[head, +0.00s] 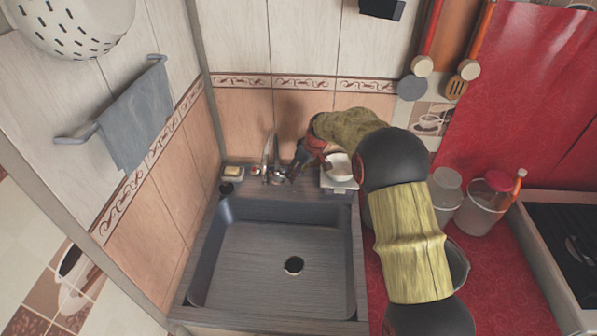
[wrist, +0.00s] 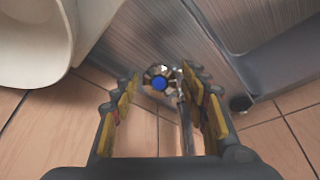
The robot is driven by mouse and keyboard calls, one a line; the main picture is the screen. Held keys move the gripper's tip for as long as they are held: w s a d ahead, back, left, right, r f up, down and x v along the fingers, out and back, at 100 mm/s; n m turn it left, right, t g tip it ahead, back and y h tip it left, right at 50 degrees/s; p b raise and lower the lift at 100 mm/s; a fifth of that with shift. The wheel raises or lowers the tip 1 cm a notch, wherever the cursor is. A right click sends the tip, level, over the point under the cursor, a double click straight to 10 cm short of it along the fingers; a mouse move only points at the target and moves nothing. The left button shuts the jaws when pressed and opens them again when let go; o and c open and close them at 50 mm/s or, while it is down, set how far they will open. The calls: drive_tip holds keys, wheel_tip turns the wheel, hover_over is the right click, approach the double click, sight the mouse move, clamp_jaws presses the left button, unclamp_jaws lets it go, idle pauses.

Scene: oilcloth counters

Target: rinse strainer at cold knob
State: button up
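The cold knob (wrist: 159,83), a metal tap handle with a blue cap, is between the two fingers of my gripper (wrist: 161,88) in the wrist view. The fingers are apart, with gaps on both sides of the knob. In the head view my gripper (head: 293,172) is at the right side of the tap (head: 268,155), behind the sink; the knob is hard to make out there. The sink (head: 265,268) is empty, with a dark drain hole. A white perforated bowl (head: 72,22), perhaps the strainer, shows at the top left, cut off by the frame.
A white bowl (head: 339,168) stands on a small pale stand right of the tap, close to my gripper. A sponge on a dish (head: 232,171) is left of the tap. Clear containers (head: 484,208) stand on the red counter. A grey towel (head: 137,118) hangs at left.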

drive_tip(key=c, duration=0.9)
drive_tip(key=shift+o, duration=0.2)
drive_tip(key=shift+f+n+b, duration=0.15)
drive_tip(key=shift+n+b, duration=0.95)
drive_tip(key=shift+b, duration=0.1)
drive_tip(key=shift+n+t, duration=0.3)
drive_tip(key=shift+n, duration=0.2)
drive_tip(key=o, duration=1.1)
drive_tip(key=shift+o, duration=0.3)
drive_tip(key=shift+r, duration=0.2)
drive_tip(key=v, duration=1.1)
drive_tip(key=shift+r, duration=0.4)
drive_tip(key=shift+s, duration=0.1)
